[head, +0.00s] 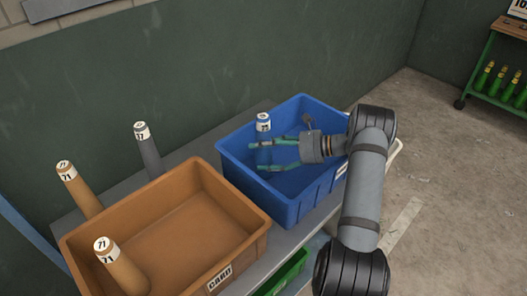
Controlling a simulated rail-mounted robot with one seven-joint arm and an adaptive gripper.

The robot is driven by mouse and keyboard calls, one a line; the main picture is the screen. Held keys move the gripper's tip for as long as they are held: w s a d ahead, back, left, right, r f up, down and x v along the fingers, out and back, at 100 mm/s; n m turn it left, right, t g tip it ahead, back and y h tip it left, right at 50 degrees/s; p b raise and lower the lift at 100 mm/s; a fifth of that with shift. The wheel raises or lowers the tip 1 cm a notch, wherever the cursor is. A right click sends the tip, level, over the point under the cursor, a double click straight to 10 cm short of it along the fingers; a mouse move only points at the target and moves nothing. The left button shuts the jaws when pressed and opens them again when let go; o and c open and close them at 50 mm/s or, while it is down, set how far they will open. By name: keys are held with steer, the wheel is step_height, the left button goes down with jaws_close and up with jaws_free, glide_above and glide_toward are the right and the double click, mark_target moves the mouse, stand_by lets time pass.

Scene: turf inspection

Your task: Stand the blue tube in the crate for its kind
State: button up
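The blue tube (263,124) has a white cap end with a dark number band. It stands roughly upright inside the blue crate (235,162), near its back left part. My gripper (257,156) reaches into the blue crate from the right, with its two greenish fingers spread apart. The near finger lies in front of the tube's line and the far finger crosses just below its top band. The tube's lower part is largely hidden by the fingers, and I cannot tell whether they touch it.
A brown crate (247,231) labelled CARD stands at left with a brown tube (120,268) in it. Another brown tube (82,190) and a grey tube (150,155) stand behind it. A green crate (283,275) sits below. A green rack (490,65) is far right.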

steer(key=shift+o, duration=1)
steer(key=shift+r+p, duration=0.85)
steer(key=shift+r, duration=0.05)
steer(key=b+v, duration=0.1)
steer(key=v, duration=0.6)
steer(key=shift+d+f+b, duration=0.2)
steer(key=shift+d+b, duration=0.05)
steer(key=shift+b, duration=0.1)
